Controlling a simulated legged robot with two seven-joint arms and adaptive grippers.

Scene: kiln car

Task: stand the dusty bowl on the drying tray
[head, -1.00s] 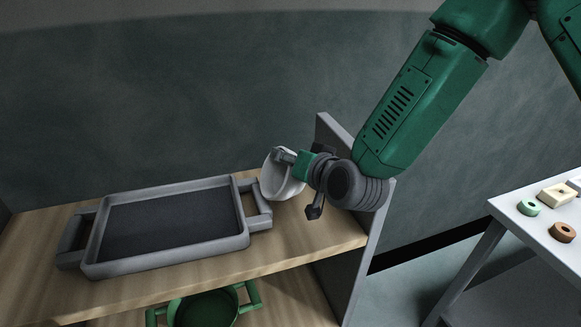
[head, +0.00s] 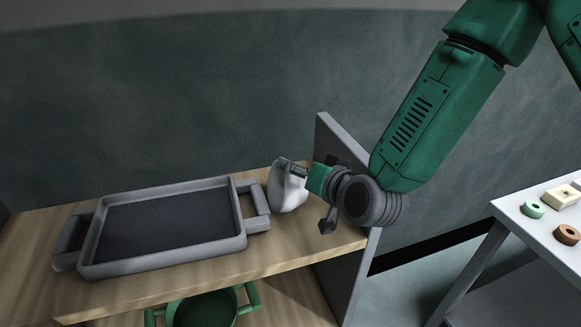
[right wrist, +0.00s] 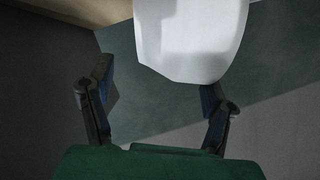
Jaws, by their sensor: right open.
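The pale bowl (head: 289,192) is on the right part of the wooden shelf, just right of the tray's right handle. It looks tipped, with its wall near upright; whether its base touches the shelf is unclear. The grey drying tray (head: 165,261) has a dark, empty floor and a handle at each end. My right gripper (head: 290,166) is at the bowl's upper right side. In the right wrist view its two fingers (right wrist: 156,80) are spread, and the bowl (right wrist: 190,40) shows beyond the tips, toward the right finger. My left gripper is out of view.
A grey upright panel (head: 328,135) closes the shelf's right end, close behind my right wrist. A green vessel with handles (head: 204,309) sits on the level below. A pale table (head: 510,222) at right holds a green ring (head: 533,209), a brown ring (head: 567,235) and cream blocks.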

